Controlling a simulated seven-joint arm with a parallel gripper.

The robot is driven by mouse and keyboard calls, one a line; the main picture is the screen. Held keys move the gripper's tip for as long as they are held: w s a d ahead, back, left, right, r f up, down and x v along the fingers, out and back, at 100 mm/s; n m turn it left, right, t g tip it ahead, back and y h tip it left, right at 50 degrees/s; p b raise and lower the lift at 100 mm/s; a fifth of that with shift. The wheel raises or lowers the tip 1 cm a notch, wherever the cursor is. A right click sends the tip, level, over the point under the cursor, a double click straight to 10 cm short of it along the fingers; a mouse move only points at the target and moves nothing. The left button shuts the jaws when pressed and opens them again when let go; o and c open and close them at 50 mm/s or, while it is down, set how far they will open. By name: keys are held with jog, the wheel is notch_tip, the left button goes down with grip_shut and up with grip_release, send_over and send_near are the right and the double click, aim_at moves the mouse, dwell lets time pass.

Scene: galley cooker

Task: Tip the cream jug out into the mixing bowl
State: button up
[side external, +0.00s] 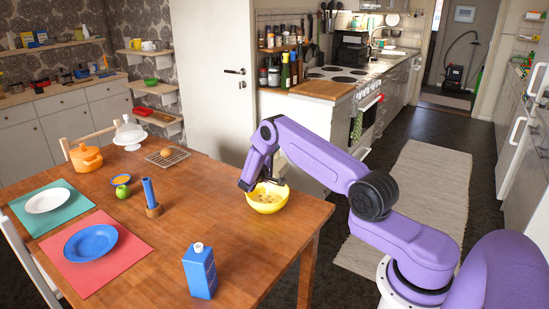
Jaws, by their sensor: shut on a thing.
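The yellow mixing bowl (269,205) stands upright near the right edge of the wooden table, with small dark patches inside. My gripper (248,186) is at the bowl's left and back rim, low over it. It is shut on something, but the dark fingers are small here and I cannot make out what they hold. I cannot pick out a cream jug for certain; if it is in the gripper, it is hidden or blends with the fingers. Whether the gripper touches the bowl I cannot tell.
A blue carton (200,273) stands at the table's front. A blue cylinder (149,192) in a wooden holder, a green apple (123,192), plates on mats, an orange pot (86,158) and a wire rack (168,157) lie left. The table between carton and bowl is clear.

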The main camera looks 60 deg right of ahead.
aim_at(278, 159)
jog(key=shift+d, duration=0.1)
jog(key=shift+w+d+r+y, duration=0.15)
jog(key=shift+d+r+y, duration=0.15)
jog(key=shift+d+y, duration=0.6)
jog(key=shift+a, duration=0.15)
jog(key=shift+d+r+g+y, duration=0.2)
jog(key=shift+d+y, duration=0.25)
jog(key=shift+y, duration=0.2)
jog(key=shift+d+r+g+y, duration=0.2)
jog(key=shift+d+y, duration=0.25)
jog(key=shift+y, duration=0.2)
jog(key=shift+f, duration=0.1)
jog(key=shift+w+d+y, duration=0.1)
jog(key=shift+d+y, duration=0.2)
jog(key=shift+y, duration=0.2)
jog(key=shift+w+d+y, duration=0.1)
jog(key=shift+d+y, duration=0.25)
jog(key=shift+y, duration=0.35)
jog(key=shift+d+y, duration=0.3)
jog(key=shift+y, duration=0.4)
jog(key=shift+d+f+g+y, duration=0.15)
jog(key=shift+g+y, duration=0.15)
jog(key=shift+y, duration=0.2)
